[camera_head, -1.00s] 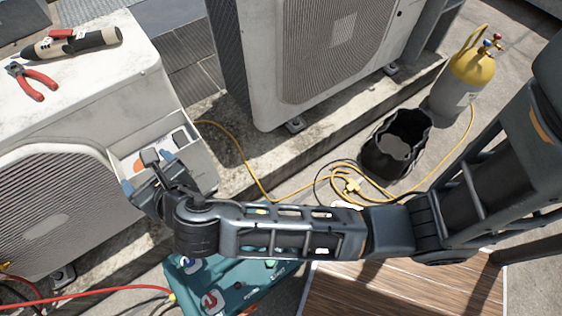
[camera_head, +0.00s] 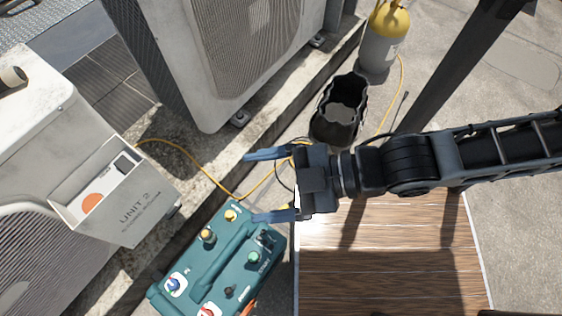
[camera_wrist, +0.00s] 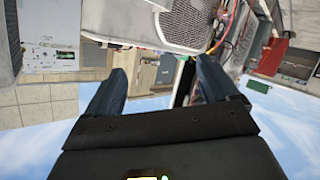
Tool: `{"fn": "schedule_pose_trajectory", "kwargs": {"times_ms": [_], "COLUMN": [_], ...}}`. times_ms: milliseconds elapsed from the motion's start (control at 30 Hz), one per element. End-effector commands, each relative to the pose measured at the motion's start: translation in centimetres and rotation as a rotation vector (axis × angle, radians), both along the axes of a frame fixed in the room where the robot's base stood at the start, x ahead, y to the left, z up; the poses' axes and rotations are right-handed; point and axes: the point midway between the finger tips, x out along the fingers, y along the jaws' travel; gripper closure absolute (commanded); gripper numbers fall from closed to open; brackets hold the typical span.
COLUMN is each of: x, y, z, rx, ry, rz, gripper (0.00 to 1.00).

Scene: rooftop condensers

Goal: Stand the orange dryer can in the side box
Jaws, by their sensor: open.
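The side box (camera_head: 128,212) is a pale open-topped box marked "UNIT 2", fixed to the side of the left condenser. The orange dryer can (camera_head: 93,203) shows inside it as a round orange end facing up, so it appears to stand upright; the box walls hide the rest. A dark-and-white item sits in the box's far corner. My gripper (camera_head: 253,187) is open and empty, to the right of the box and well apart from it, near the teal machine. In the wrist view both fingers (camera_wrist: 165,80) are spread with nothing held; the can is not clear there.
The teal machine (camera_head: 222,262) with several knobs stands below my gripper. A black bucket (camera_head: 340,110), a yellow-topped cylinder (camera_head: 385,40) and a yellow hose (camera_head: 190,160) lie beyond. A wood-topped surface (camera_head: 390,255) is clear at the lower right.

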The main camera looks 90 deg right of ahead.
Motion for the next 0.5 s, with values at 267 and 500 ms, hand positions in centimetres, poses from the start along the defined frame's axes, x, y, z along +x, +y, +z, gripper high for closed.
{"fn": "schedule_pose_trajectory", "kwargs": {"times_ms": [267, 500], "x": [-2.9, -3.0], "y": [-0.8, -0.8], "z": [4.4, 4.6], "rx": [0.371, 0.394], "ry": [-0.049, -0.052], "rz": [-0.161, -0.169], "gripper": [0.13, 0.13]}}
